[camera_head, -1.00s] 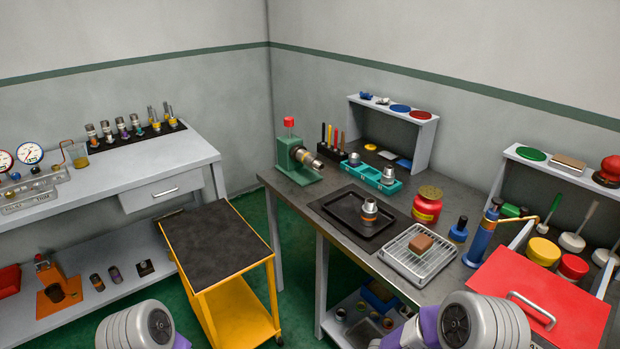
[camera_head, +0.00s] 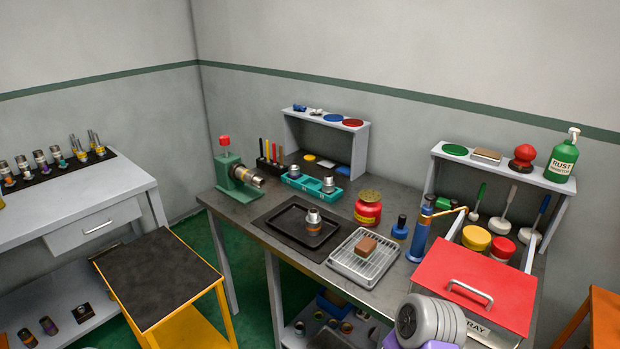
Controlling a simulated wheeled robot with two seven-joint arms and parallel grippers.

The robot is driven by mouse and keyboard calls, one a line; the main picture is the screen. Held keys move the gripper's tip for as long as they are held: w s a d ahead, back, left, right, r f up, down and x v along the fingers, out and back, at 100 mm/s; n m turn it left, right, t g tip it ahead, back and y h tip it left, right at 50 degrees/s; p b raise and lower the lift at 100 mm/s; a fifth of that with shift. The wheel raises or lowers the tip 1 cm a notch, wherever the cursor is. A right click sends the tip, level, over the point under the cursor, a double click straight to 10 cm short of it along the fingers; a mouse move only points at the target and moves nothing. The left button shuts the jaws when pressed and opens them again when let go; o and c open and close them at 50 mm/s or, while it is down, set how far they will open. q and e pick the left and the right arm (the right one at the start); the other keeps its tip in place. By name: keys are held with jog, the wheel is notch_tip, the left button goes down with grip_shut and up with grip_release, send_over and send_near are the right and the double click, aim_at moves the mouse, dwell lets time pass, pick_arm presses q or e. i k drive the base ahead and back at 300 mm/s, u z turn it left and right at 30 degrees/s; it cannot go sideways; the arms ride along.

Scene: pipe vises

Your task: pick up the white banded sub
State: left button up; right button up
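I cannot make out a white band on any sub at this size. One silver sub (camera_head: 313,221) with a brownish-orange lower part stands upright in the black tray (camera_head: 284,240) on the grey table. Two more silver subs stand in the teal holder, a left one (camera_head: 294,171) and a right one (camera_head: 328,184). Several subs with coloured bands stand in a dark rack (camera_head: 50,177) on the left bench. Some dark subs (camera_head: 48,325) stand on that bench's lower shelf. Neither gripper shows; only a grey link of my arm is in view at the bottom right.
A green vise (camera_head: 231,178) holds a metal piece at the table's left end. A wire basket (camera_head: 345,267) with a brown block, a red jar (camera_head: 368,207) and a red box lid (camera_head: 476,283) crowd the table's right side. A yellow cart (camera_head: 190,325) with a bare black top stands between benches.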

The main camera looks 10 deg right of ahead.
aim_at(328, 183)
jog(key=u, duration=0.55)
jog(key=i, duration=1.2)
jog(key=z, duration=0.65)
